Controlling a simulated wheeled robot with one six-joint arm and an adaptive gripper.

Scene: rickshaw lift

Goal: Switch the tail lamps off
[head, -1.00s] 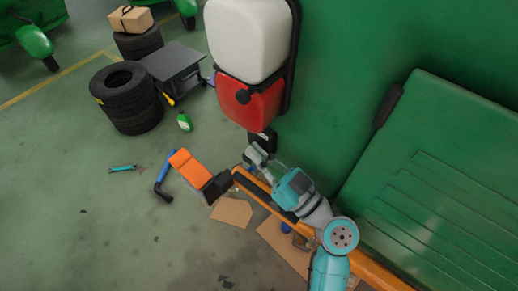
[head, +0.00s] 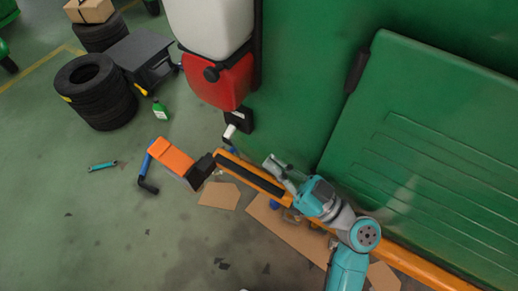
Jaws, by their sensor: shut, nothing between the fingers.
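A small black box (head: 241,120) is fixed low on the green body panel, just under a red block. A short white lever (head: 229,132) sticks out of it, down and to the left. No lamp that I can name for sure shows, nor whether the tail lamps are lit. My gripper (head: 271,163) is shut and empty. It is below and to the right of the black box, apart from it, in front of the green panel and above the orange rail.
A white block (head: 213,25) over a red block (head: 222,82) with a black knob hangs on the panel. An orange rail (head: 410,262) runs below. An orange jack (head: 172,157), cardboard (head: 219,195), tyres (head: 96,95) and a dark cart (head: 138,55) are on the floor.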

